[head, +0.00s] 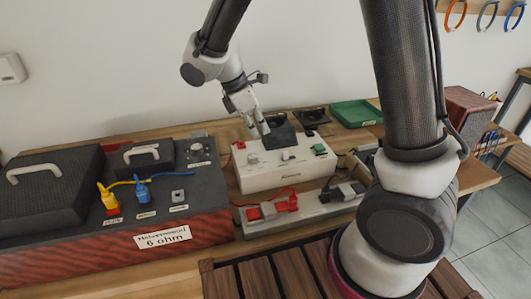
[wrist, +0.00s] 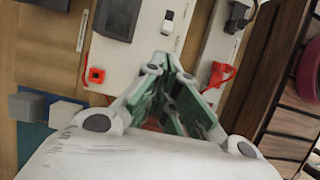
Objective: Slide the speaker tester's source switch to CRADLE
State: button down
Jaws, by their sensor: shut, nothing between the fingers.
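The speaker tester appears to be the white box (head: 270,180) on the bench in the head view. Its white top also shows in the wrist view (wrist: 140,55). A round knob (head: 252,158) is on its left part, and a small dark switch-like part (head: 287,155) is near its middle. A small black-and-white part (wrist: 168,20) shows on the top in the wrist view. I cannot read the switch labels or its setting. My gripper (head: 262,130) points down over the tester's back left part, shut and empty. Its fingertips (wrist: 165,64) show low over the white top; contact is unclear.
A dark angled block (head: 281,138) stands at the tester's back. A white strip with red plugs (head: 300,206) lies in front. A large speckled unit with cables (head: 120,195) is left. A green tray (head: 356,113) is behind right.

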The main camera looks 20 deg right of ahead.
aim_at(276, 160)
jog(key=x, duration=1)
jog(key=shift+d, duration=0.15)
